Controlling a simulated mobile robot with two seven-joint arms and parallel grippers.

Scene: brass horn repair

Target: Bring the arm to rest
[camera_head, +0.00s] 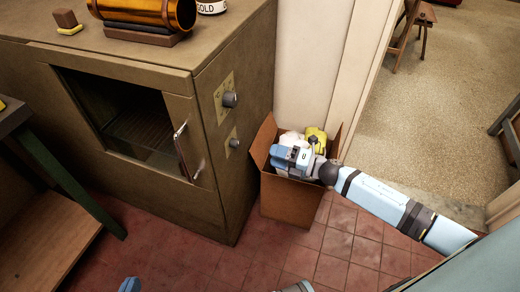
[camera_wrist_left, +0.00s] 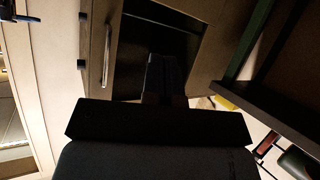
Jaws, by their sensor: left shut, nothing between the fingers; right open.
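My left gripper (camera_wrist_left: 165,76) shows in the left wrist view as dark fingers held together with nothing between them. Behind it is the dark opening of the oven cabinet, seen upside down. In the head view a small blue piece at the bottom edge looks like part of my left arm; its fingers do not show there. My right arm comes in from the right. My right gripper (camera_head: 287,158) is over the cardboard box (camera_head: 290,203), among the white and yellow items in it. Its jaws are open; the fingertips are hard to make out.
The brown oven cabinet (camera_head: 213,190) has a dark opening, a handle (camera_head: 181,150) and two knobs. A green-legged bench stands left. Red floor tiles in front are clear.

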